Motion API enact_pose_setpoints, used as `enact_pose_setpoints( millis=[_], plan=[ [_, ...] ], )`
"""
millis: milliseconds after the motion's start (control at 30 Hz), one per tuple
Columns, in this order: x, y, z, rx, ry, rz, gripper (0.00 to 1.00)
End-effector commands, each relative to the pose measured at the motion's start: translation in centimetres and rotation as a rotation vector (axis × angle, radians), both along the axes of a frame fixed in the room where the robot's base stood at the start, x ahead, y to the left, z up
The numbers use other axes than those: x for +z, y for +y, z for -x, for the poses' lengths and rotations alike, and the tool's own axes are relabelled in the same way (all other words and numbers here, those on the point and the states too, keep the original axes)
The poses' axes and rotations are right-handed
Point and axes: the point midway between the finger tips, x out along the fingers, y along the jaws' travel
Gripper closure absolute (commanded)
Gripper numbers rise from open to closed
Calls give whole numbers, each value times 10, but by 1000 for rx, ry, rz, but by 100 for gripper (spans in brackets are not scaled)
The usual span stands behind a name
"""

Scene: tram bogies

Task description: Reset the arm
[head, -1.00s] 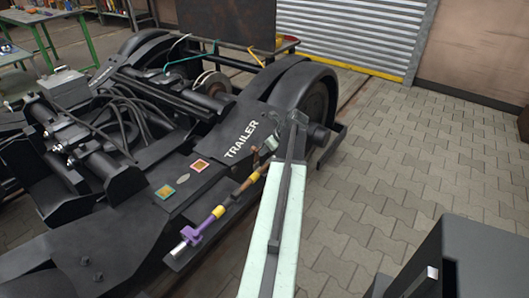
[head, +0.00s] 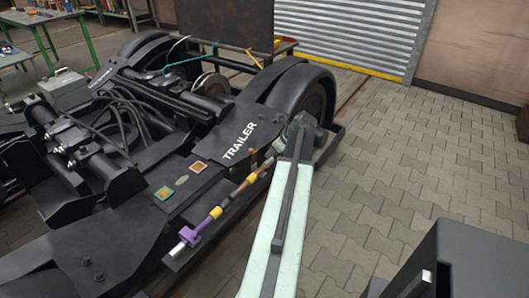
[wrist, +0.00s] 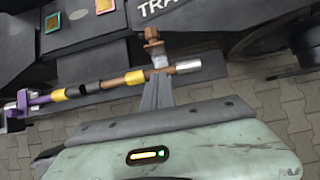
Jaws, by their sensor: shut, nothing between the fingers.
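My gripper (wrist: 158,84) shows in the wrist view as narrow grey fingers, shut and empty. Its tips are just below a pipe end with a copper-coloured fitting (wrist: 153,42) in the picture; I cannot tell whether they touch it. In the head view my arm's links hide most of the gripper. The pipe (head: 237,190) has yellow bands, a copper-coloured stretch and a purple valve piece (head: 204,228) at its lower left end. It runs along the edge of the black bogie frame (head: 130,215) marked TRAILER. The pipe also shows in the wrist view (wrist: 110,84).
A green and a red-framed square plate (head: 200,167) lie on the bogie frame. A black wheel (head: 312,95) stands beyond my arm. A dark box-like body (head: 480,260) is at the lower right. Paved floor (head: 420,170) to the right is clear.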

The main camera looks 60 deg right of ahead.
Motion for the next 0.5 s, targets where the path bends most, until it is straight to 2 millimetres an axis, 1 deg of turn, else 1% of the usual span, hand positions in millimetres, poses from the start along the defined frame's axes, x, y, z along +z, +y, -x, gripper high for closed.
enact_pose_setpoints(
  millis=[33,200,333,400,500],
  plan=[
    [27,1,5,-1,-1,0,100],
    [64,4,21,-1,-1,0,100],
    [81,5,30,0,-1,0,100],
    [84,6,32,1,-1,0,100],
    [83,7,33,4,-1,0,100]
  ],
)
